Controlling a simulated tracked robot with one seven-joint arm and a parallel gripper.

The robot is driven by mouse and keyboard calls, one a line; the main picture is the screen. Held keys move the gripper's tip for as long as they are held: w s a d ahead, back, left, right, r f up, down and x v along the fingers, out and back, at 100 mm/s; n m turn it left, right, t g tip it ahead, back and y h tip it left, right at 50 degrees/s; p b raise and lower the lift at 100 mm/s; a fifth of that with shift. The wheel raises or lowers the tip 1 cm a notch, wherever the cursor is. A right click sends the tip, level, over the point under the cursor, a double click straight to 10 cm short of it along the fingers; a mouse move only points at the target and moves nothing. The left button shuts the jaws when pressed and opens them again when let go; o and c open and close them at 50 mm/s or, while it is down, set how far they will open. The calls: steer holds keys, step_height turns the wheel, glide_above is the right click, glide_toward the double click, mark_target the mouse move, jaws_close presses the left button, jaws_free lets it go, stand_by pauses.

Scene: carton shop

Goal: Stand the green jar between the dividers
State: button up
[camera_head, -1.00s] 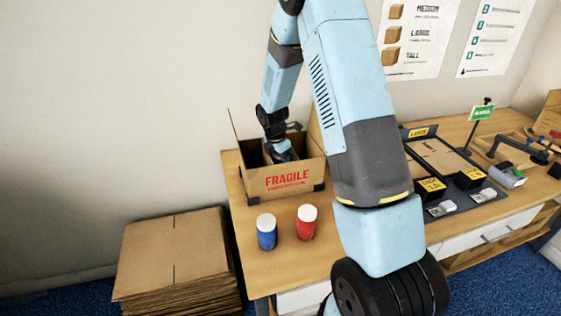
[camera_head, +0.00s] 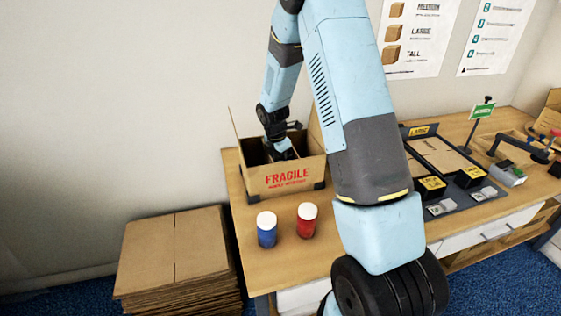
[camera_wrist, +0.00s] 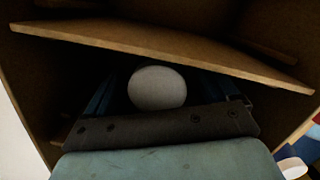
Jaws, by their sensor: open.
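The open carton (camera_head: 289,180) marked FRAGILE stands on the bench. My gripper reaches down inside it, and its fingertips are hidden by the carton walls in the head view. In the wrist view my gripper (camera_wrist: 158,92) is open, with a finger on each side of a round white lid (camera_wrist: 157,88). The jar body under this lid is hidden, so no green shows. A cardboard divider (camera_wrist: 170,45) crosses the wrist view just beyond the lid. I cannot tell whether the fingers touch the lid.
A blue jar (camera_head: 267,235) and a red jar (camera_head: 306,226), both white-lidded, stand in front of the carton. Flat cardboard (camera_head: 175,250) is stacked left of the bench. My arm hides part of the bench.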

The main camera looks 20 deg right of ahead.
steer(key=s+r+m+t, duration=0.1)
steer(key=s+r+m, duration=0.25)
steer(key=r, duration=0.75)
steer(key=s+r+m, duration=0.2)
steer(key=s+r, duration=0.2)
steer(key=r, duration=0.8)
steer(key=s+r+m+t, duration=0.1)
steer(key=s+r+m, duration=0.2)
steer(key=s, duration=0.6)
steer(key=s+r+m+t+y, duration=0.1)
steer(key=s+r+m, duration=0.3)
steer(key=s+m, duration=0.4)
steer(key=s+r+m+t, duration=0.1)
steer(key=s+r+m, duration=0.3)
steer(key=s, duration=0.6)
steer(key=shift+s+r+m+t+y, duration=0.2)
steer(key=shift+m+t+y, duration=0.15)
steer(key=shift+m, duration=0.6)
